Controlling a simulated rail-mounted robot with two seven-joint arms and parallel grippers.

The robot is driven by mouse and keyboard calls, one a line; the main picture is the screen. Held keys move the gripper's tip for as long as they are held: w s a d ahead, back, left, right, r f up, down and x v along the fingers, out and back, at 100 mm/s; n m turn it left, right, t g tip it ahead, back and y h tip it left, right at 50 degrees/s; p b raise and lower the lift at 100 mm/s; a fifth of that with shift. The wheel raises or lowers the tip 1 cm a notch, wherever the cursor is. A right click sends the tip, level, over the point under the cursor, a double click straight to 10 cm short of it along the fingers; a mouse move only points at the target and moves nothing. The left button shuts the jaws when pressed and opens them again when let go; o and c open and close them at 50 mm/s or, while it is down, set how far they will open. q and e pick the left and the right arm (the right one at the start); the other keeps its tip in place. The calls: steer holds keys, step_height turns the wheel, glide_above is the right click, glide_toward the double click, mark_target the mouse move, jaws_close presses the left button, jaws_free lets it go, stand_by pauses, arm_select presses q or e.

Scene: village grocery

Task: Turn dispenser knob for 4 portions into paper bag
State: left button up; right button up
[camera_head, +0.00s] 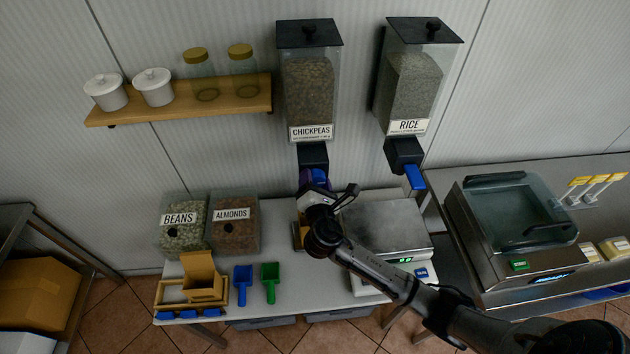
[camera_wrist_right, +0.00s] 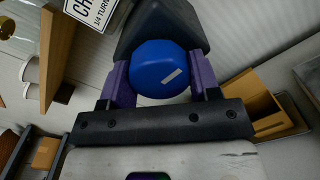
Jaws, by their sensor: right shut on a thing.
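The chickpeas dispenser (camera_head: 308,90) hangs on the wall, with a dark spout (camera_head: 313,157) below its label. Its blue knob (camera_wrist_right: 160,68), with a pale mark on its face, shows in the right wrist view. My right gripper (camera_head: 314,182) has its purple fingers on both sides of this knob, shut on it. A brown paper bag (camera_head: 297,236) stands on the table below the spout, mostly hidden behind my gripper. A brown open-topped thing also shows in the right wrist view (camera_wrist_right: 262,112). The bag's contents cannot be seen. My left gripper is not in view.
A scale (camera_head: 385,228) stands right of the bag, under my right arm. The rice dispenser (camera_head: 412,90) has its own blue knob (camera_head: 414,177). Beans (camera_head: 184,225) and almonds (camera_head: 234,228) bins, a wooden tray (camera_head: 172,296) and blue and green scoops (camera_head: 270,280) stand left.

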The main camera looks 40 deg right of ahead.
steer(key=m+b, duration=0.1)
steer(key=m, duration=0.3)
steer(key=shift+f, duration=0.1)
steer(key=m+b, duration=0.2)
steer(key=m, duration=0.3)
steer(key=shift+m, duration=0.3)
steer(key=m+b, duration=0.1)
steer(key=m, duration=0.2)
steer(key=shift+m, duration=0.3)
steer(key=m+b, duration=0.1)
steer(key=m, duration=0.2)
steer(key=shift+m, duration=0.7)
steer(key=shift+r+b, duration=0.2)
steer(key=shift+b, duration=0.1)
